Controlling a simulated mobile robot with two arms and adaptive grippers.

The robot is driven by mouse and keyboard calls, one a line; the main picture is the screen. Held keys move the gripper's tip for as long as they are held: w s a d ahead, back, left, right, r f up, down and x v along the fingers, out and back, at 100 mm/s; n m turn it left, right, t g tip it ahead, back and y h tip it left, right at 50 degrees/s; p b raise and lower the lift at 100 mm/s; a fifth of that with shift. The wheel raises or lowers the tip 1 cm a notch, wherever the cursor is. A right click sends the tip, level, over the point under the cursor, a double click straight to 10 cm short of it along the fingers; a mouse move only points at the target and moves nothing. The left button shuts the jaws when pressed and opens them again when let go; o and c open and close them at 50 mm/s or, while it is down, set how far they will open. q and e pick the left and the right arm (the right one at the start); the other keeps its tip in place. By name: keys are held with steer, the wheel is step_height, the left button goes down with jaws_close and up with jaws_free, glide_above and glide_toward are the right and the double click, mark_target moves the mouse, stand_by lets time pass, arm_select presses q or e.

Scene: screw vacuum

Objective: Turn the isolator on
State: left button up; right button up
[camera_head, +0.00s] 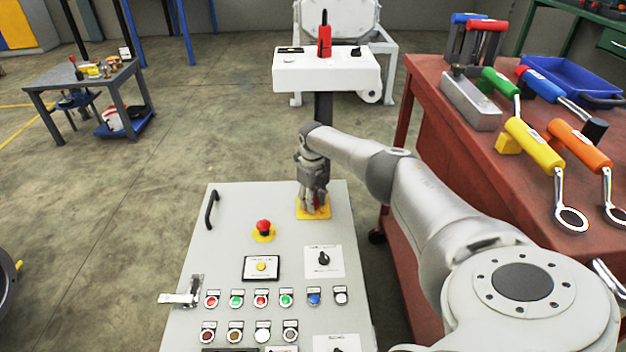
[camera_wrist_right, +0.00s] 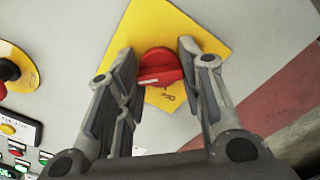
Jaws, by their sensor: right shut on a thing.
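The isolator is a red rotary knob (camera_wrist_right: 160,68) on a yellow square plate (camera_head: 325,211), at the far right part of the grey control panel (camera_head: 225,245). My right gripper (camera_head: 313,203) reaches down over it and hides most of the knob in the head view. In the right wrist view my right gripper (camera_wrist_right: 158,62) has one finger on each side of the knob, shut on it. The knob's ridge with a white mark lies roughly crosswise between the fingers. My left gripper is in neither view.
A red emergency button (camera_head: 263,227), a black selector switch (camera_head: 323,258) and several small buttons sit nearer on the panel. A black handle (camera_head: 211,210) stands at its left edge. A red workbench (camera_head: 428,120) with tools is close on the right, beside my right arm.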

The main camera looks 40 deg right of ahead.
stand_by(0.3)
steer(key=o, duration=1)
steer(key=shift+o, duration=0.2)
step_height(320, 180, up, 12)
stand_by(0.5)
